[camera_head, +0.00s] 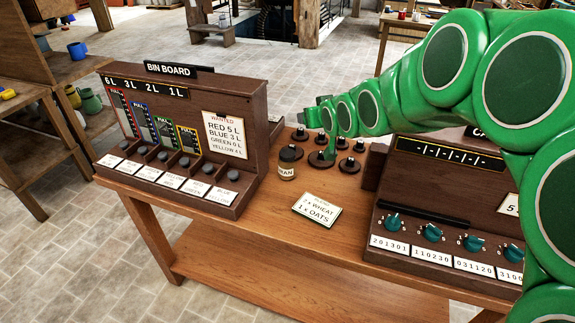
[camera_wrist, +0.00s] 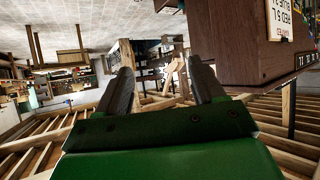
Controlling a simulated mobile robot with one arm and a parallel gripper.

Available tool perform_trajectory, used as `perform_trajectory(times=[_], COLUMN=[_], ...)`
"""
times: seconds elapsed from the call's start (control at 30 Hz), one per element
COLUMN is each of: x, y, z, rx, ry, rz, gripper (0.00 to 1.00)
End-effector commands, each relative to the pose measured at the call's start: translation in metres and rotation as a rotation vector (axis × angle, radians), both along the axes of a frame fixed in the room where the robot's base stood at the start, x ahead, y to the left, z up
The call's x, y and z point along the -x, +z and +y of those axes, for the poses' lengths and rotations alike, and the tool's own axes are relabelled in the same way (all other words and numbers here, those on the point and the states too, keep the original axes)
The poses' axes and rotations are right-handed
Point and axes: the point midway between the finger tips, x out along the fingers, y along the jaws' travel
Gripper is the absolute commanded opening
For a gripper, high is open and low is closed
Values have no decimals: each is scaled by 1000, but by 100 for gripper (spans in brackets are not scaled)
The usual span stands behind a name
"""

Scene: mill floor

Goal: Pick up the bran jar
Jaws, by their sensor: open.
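The bran jar (camera_head: 286,171) stands upright on the wooden table (camera_head: 255,235), right of the bin board. It has a dark lid and a pale label with "RAN" readable. My green arm reaches in from the right, and its far end is above and behind the jar, apart from it. My gripper (camera_wrist: 162,77) is open in the wrist view, with two dark fingers apart and nothing between them. The jar is not visible in the wrist view.
Several dark knobbed pieces (camera_head: 320,162) stand close behind and right of the jar. The bin board (camera_head: 243,165) rises to its left. A recipe card (camera_head: 317,210) lies in front, and a dial panel (camera_head: 440,215) stands at right.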

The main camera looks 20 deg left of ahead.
Motion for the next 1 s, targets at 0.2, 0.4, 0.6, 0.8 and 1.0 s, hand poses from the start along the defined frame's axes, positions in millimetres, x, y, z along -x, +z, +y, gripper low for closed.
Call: perform_trajectory(times=[0.2,0.4,0.6,0.8,1.0], x=[-9,-12,-13,-11,-12], y=[3,-8,-46,-95,-149], z=[41,63,62,61,61], rx=[-64,-100,-97,-95,-97], ry=[54,86,83,83,83], rz=[-70,-108,-107,-102,-104], gripper=[68,68,68,68,68])
